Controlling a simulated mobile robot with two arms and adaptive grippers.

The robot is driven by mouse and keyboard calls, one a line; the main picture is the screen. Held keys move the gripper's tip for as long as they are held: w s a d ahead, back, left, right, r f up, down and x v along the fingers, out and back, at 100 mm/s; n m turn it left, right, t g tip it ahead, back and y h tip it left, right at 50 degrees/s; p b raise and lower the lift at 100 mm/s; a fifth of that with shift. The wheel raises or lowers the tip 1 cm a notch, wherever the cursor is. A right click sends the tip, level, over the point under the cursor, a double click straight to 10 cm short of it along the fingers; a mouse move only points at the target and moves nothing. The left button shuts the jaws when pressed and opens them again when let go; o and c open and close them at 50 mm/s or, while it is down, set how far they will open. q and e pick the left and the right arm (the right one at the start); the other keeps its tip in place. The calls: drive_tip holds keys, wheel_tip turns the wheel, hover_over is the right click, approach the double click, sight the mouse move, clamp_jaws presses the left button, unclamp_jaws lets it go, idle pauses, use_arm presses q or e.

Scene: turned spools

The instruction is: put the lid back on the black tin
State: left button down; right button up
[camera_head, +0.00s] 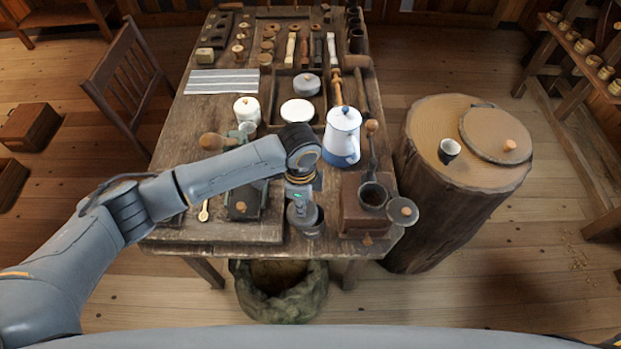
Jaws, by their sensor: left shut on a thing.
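My left gripper (305,208) points down over the front of the workbench (190,232). It is shut on a small dark piece, which looks like the lid and is mostly hidden by the fingers. A dark round form, apparently the black tin (309,229), shows right at and below the fingertips. I cannot tell whether lid and tin touch. My right gripper is out of view.
A brown box with a dark bowl (374,195) and a grey disc (403,211) stands close on the right. A wooden stump (425,150) is at the right.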

sight(311, 204)
use_arm(q)
drive_tip(key=shift+w+d+r+m+p, duration=0.4)
drive_tip(key=shift+w+d+r+m, duration=0.35)
drive_tip(key=shift+d+r+m, duration=0.3)
drive_tip(key=shift+w+d+f+m+b, duration=0.1)
drive_tip(key=shift+w+f+m+b, duration=0.1)
drive_tip(key=shift+f+m+b, duration=0.2)
drive_tip(key=shift+f, duration=0.3)
drive_tip(key=shift+f+b, duration=0.3)
drive_tip(key=shift+b, duration=0.2)
wheel_tip(311, 204, down, 3)
drive_tip(key=b, duration=0.3)
drive_tip(key=shift+f+b, duration=0.35)
drive_tip(key=shift+f, duration=0.5)
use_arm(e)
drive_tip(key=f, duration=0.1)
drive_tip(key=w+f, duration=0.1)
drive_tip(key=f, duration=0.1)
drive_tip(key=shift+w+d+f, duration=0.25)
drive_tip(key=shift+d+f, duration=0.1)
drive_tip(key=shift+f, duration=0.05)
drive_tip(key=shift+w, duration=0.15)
use_arm(q)
drive_tip(key=shift+r+p, duration=0.1)
drive_tip(key=shift+p, duration=0.45)
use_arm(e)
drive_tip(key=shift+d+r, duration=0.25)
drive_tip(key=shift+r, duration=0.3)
